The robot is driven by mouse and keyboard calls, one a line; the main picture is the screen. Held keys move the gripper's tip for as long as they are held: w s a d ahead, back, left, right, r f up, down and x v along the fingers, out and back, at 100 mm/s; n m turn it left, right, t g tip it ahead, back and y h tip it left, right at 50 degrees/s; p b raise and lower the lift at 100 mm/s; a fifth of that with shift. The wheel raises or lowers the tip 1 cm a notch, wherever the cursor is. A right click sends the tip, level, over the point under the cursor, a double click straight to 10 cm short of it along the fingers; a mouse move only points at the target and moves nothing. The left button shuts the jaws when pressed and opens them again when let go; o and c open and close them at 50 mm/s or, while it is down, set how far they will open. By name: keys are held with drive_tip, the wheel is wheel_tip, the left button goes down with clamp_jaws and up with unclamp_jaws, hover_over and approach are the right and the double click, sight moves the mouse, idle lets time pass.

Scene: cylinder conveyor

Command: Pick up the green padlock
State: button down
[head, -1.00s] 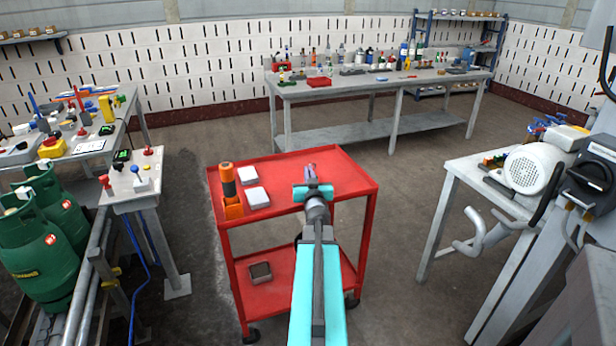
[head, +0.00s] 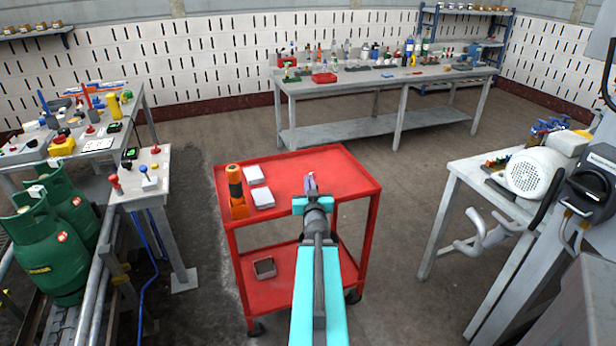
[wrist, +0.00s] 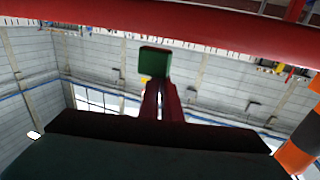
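A small dark green block (wrist: 155,62), which looks like the padlock's body, shows in the wrist view at the tips of my two thin fingers. No shackle can be made out. My gripper (wrist: 160,88) appears shut on it, with a narrow light gap between the fingers. In the head view my gripper (head: 311,180) points away over the red cart, and its purplish tips show above the cart's top in the picture. The padlock cannot be made out in the head view.
The red cart (head: 340,165) holds an orange and black cylinder (head: 235,185) and two pale boxes (head: 262,197) at its left. A cluttered workbench (head: 385,82) stands behind. Green gas bottles (head: 50,255) are at left, and a machine table (head: 490,205) is at right.

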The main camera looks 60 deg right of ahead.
drive_tip(key=s+a+r+p, duration=0.1)
drive_tip(key=a+p, duration=0.7)
drive_tip(key=p, duration=0.8)
drive_tip(key=shift+s, duration=0.85)
